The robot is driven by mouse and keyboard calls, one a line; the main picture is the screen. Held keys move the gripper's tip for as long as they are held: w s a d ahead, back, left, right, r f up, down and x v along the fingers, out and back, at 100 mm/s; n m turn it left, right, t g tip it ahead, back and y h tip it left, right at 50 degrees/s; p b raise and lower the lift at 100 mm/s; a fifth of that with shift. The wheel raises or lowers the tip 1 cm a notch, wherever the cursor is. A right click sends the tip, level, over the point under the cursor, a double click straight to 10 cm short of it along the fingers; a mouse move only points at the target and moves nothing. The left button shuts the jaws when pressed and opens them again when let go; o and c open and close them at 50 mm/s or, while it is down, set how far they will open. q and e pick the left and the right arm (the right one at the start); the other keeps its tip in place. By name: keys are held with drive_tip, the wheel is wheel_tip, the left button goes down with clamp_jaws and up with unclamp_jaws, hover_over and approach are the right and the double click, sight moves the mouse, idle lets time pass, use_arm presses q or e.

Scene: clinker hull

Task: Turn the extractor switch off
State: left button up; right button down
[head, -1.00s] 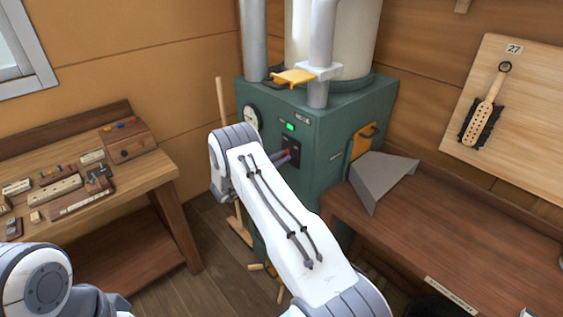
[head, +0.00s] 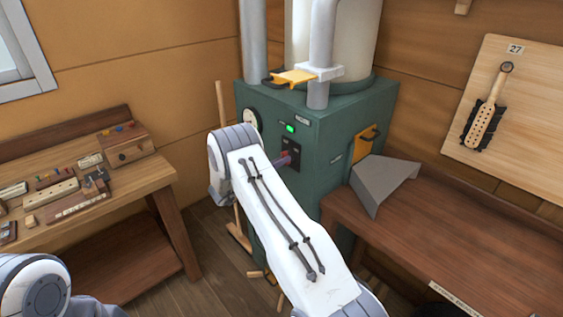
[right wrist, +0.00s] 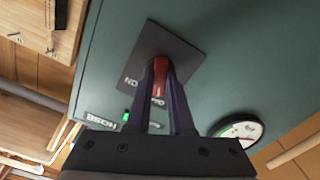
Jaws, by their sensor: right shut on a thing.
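The green extractor cabinet (head: 340,135) stands in the corner, with a dark switch plate (head: 293,146) on its front. A small green lamp (head: 290,128) above the plate is lit; it also shows in the right wrist view (right wrist: 126,115). In the right wrist view the red switch lever (right wrist: 175,84) sits on the dark plate (right wrist: 190,52), between my fingers. My right gripper (right wrist: 163,72) is shut on this lever. In the head view my right gripper (head: 283,161) is at the plate, partly hidden by my arm. My left gripper is out of view.
A round dial (head: 251,119) is on the cabinet's left face. A wooden bench (head: 150,180) with small tools stands at left. A brown worktop (head: 450,225) with a grey angled piece (head: 380,180) is at right. A broom-like stick (head: 220,105) leans beside the cabinet.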

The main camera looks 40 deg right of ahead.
idle(0.4)
drive_tip(key=c, duration=0.8)
unclamp_jaws()
drive_tip(key=shift+a, duration=0.15)
drive_tip(key=a+b, duration=0.3)
drive_tip(key=a, duration=0.7)
drive_tip(key=shift+s, duration=0.4)
drive_tip(key=shift+a, duration=0.15)
